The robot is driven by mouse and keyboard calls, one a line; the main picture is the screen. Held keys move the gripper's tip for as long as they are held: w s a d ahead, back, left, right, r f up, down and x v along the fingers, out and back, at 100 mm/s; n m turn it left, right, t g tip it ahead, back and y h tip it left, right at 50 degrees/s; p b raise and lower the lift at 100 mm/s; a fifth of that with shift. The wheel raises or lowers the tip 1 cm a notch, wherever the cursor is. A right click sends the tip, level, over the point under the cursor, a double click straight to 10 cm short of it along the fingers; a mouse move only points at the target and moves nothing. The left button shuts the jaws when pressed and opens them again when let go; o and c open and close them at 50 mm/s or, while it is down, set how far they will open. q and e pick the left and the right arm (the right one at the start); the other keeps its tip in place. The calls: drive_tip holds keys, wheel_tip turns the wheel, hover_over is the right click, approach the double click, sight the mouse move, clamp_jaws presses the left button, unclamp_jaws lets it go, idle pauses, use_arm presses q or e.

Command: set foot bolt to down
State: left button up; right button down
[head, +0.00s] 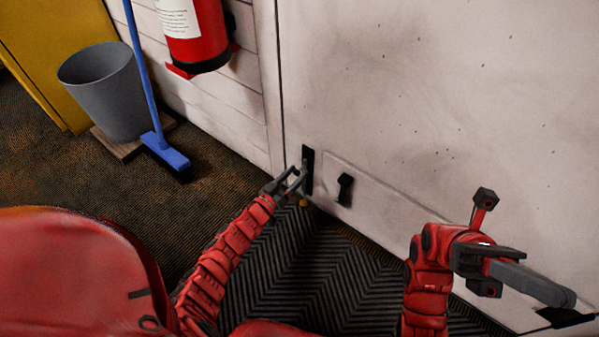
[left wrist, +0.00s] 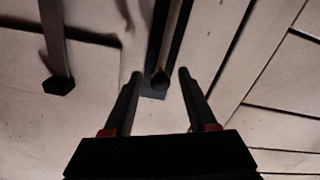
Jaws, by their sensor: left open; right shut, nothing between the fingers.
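The foot bolt (head: 307,165) is a dark upright fitting low on the left edge of the pale door (head: 400,90). My left gripper (head: 297,181) is right at it in the head view, open, and partly covers it. In the left wrist view the two fingers (left wrist: 161,74) stand apart, one on each side of the dark bolt (left wrist: 160,80), whose end shows between them. I cannot tell whether a finger touches it. My right gripper (head: 567,298) is shut and empty, off to the right in front of the door.
A second black fitting (head: 345,188) sits on the door right of the bolt. A dark ribbed mat (head: 300,260) lies below. Further left are a blue broom (head: 165,150), a grey bin (head: 103,95) and a red extinguisher (head: 195,35). The carpet between the broom and the door is clear.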

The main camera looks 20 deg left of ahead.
use_arm(q)
drive_tip(key=shift+b+x, duration=0.4)
drive_tip(key=shift+x, duration=0.75)
use_arm(e)
drive_tip(key=s+d+n+t+h, duration=0.2)
drive_tip(key=s+t, duration=0.1)
drive_tip(key=s+d+r+n+t+h, duration=0.1)
drive_tip(key=shift+s+t+h, duration=0.15)
drive_tip(key=shift+t+h, duration=0.15)
use_arm(q)
clamp_jaws()
